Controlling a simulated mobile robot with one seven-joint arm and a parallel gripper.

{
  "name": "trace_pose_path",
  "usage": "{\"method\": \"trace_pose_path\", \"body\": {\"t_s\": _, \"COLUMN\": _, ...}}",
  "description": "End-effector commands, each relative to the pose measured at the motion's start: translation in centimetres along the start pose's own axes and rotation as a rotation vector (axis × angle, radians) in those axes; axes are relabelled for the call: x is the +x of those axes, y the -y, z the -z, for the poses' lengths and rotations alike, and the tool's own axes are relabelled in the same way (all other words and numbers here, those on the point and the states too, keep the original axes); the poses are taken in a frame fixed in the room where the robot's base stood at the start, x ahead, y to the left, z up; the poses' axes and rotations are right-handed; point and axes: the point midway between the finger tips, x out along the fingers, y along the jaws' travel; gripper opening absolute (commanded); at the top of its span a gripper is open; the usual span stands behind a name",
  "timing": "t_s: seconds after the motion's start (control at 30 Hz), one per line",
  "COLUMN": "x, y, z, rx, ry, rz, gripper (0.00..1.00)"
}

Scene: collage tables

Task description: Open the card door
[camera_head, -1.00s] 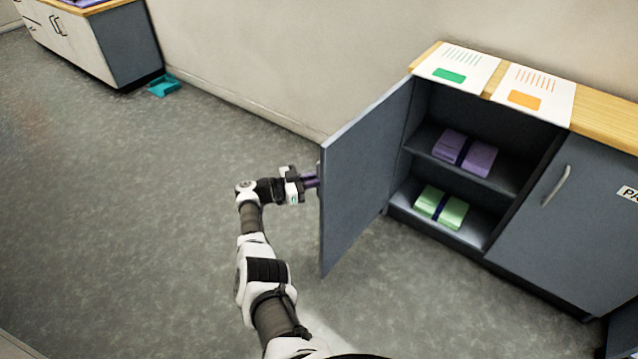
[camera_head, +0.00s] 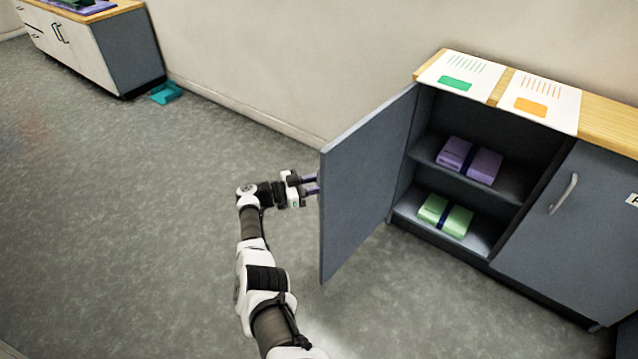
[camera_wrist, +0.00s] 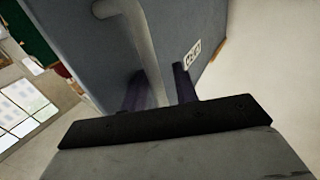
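The grey card door (camera_head: 365,185) stands swung wide open at the left of the cabinet, showing two shelves inside. In the wrist view its outer face (camera_wrist: 85,35) carries a small white label (camera_wrist: 193,54), too blurred to read surely. A curved grey handle (camera_wrist: 140,45) passes between my purple fingers. My gripper (camera_head: 315,184) is at the outer side of the door, with its fingers spread apart; it also shows in the wrist view (camera_wrist: 160,90). The handle is hidden behind the door edge in the head view.
Purple card packs (camera_head: 470,160) lie on the upper shelf and green ones (camera_head: 445,215) on the lower. A second door (camera_head: 565,225) is closed at right. A teal object (camera_head: 166,93) lies on the floor by another cabinet (camera_head: 95,45). The floor at left is clear.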

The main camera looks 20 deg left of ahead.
Motion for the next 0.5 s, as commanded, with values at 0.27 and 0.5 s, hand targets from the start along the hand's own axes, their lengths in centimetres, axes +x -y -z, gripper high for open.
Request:
{"method": "trace_pose_path", "body": {"t_s": 0.27, "x": -0.5, "y": 0.0, "z": -0.1, "rx": -0.001, "ry": 0.000, "rz": 0.002, "gripper": 0.29}}
{"method": "trace_pose_path", "body": {"t_s": 0.5, "x": -4.3, "y": 0.1, "z": -0.3, "rx": -0.001, "ry": 0.001, "rz": 0.005, "gripper": 0.29}}
